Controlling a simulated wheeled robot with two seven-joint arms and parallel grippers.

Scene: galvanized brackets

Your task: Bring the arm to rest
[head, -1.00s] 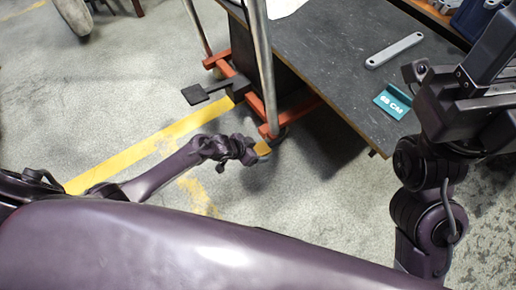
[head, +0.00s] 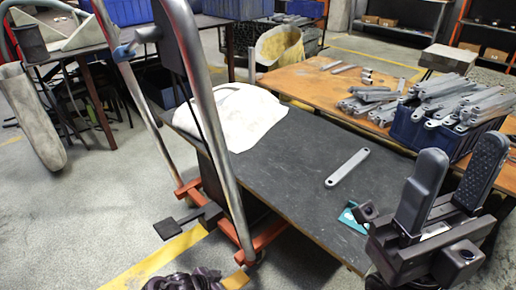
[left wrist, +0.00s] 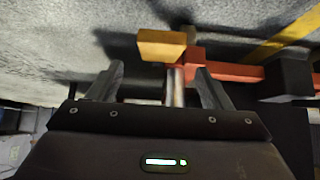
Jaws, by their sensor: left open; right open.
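My right gripper (head: 450,183) stands at the right of the head view, its two dark fingers pointing up and apart, with nothing between them. It is near the right front corner of the dark table top. My left gripper (left wrist: 162,85) shows in the left wrist view with its fingers spread and empty, above the floor and the trolley's orange base. In the head view only a dark part of my left arm shows at the bottom edge.
A blue crate (head: 419,135) of brackets sits behind. The left floor is mostly clear.

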